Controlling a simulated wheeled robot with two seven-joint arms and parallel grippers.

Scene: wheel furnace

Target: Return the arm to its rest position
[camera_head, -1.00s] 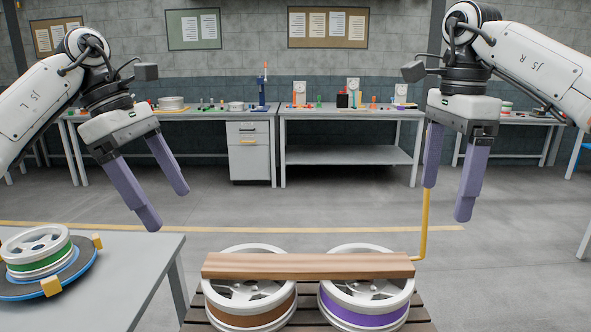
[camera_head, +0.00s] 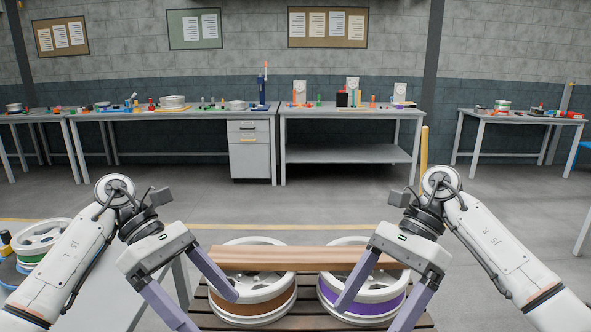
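My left arm (camera_head: 75,257) comes in from the lower left and my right arm (camera_head: 500,250) from the lower right. Both are folded low. My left gripper (camera_head: 208,312) is open and empty, its purple fingers pointing down in front of the brown-banded wheel (camera_head: 265,300). My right gripper (camera_head: 375,318) is open and empty, its fingers in front of the purple-banded wheel (camera_head: 340,293). The fingers overlap the wheels in the picture; I cannot tell whether they touch. The lower fingertips reach the picture's bottom edge.
A wooden beam (camera_head: 300,257) lies across both wheels, which stand on a slatted pallet (camera_head: 306,316). A yellow post (camera_head: 424,150) rises behind. A green-banded wheel (camera_head: 40,240) sits on the left table, partly hidden by my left arm. Workbenches (camera_head: 350,113) line the back; the floor between is clear.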

